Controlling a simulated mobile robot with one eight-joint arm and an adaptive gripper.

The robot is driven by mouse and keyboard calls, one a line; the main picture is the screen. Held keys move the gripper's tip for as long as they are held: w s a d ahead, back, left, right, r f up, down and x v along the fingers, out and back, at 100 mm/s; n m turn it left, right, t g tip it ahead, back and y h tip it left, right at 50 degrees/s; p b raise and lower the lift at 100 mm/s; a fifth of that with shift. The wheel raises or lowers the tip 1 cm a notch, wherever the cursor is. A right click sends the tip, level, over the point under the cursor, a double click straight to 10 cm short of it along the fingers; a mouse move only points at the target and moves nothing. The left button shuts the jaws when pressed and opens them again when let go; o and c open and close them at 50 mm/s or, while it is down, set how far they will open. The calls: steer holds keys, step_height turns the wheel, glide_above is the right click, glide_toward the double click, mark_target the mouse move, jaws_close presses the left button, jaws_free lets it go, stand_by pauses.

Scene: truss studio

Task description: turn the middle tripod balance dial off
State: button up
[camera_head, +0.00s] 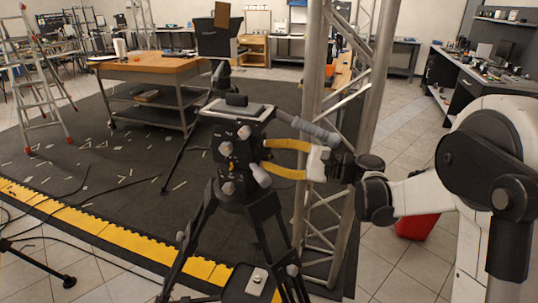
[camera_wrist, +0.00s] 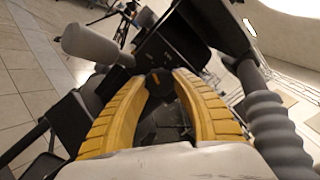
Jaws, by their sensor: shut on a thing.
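The black tripod (camera_head: 237,195) stands in the middle of the head view, with a grey plate on top of its head and several light grey knobs on its near face. My gripper (camera_head: 264,155) reaches in from the right, its two yellow fingers at the right side of the tripod head. In the wrist view my gripper (camera_wrist: 160,76) has its fingertips closed about a small dark dial (camera_wrist: 159,84) on the head. The fingers hide most of the dial. I cannot tell its setting, or for certain that it is the middle one.
A grey handle (camera_head: 308,129) sticks out just above my fingers; it is ribbed in the wrist view (camera_wrist: 272,125). A metal truss (camera_head: 318,70) stands close behind my gripper. A wooden workbench (camera_head: 150,65) and a ladder (camera_head: 30,75) are at the left. A red bin (camera_head: 416,226) is on the floor at right.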

stand_by(0.4)
steer(key=o, duration=0.9)
steer(key=shift+d, duration=0.1)
steer(key=v, duration=1.1)
steer(key=shift+s+d, duration=0.15)
steer(key=shift+d, duration=0.25)
